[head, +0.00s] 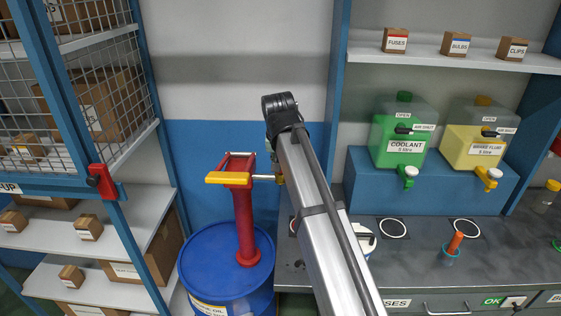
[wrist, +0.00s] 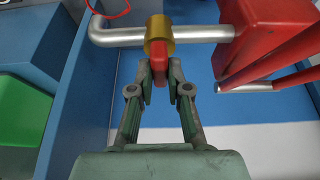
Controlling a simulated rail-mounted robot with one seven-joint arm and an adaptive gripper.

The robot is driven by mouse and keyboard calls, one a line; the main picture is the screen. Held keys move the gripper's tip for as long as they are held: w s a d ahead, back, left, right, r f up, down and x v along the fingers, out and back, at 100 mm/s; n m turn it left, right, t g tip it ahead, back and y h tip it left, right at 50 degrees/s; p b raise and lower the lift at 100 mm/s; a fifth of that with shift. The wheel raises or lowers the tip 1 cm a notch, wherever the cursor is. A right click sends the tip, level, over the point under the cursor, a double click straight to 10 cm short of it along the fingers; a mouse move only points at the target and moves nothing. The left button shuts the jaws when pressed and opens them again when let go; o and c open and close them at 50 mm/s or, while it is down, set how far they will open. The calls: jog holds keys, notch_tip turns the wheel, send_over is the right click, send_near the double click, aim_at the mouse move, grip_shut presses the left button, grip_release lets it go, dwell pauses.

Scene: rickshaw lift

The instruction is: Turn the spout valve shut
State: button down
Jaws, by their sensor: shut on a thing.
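In the wrist view, a silver spout pipe (wrist: 115,35) runs sideways and bends at its left end. A brass valve collar (wrist: 160,33) sits around it, with a short red valve handle (wrist: 160,68) standing out across the pipe. My gripper (wrist: 160,75) has its two fingers closed on either side of this handle. In the head view, the spout (head: 264,178) comes off the red pump (head: 243,215) on the blue drum (head: 215,262). My arm hides the gripper, the handle and the spout's far end there.
A blue upright (wrist: 80,80) stands close to my gripper's left in the wrist view. In the head view, coolant (head: 396,140) and brake fluid (head: 475,145) containers stand right of my arm. A caged shelf with a red latch (head: 101,181) stands at left.

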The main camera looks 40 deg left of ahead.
dwell(0.4)
jog(key=c, duration=1.1)
grip_release()
jog(key=v, duration=1.2)
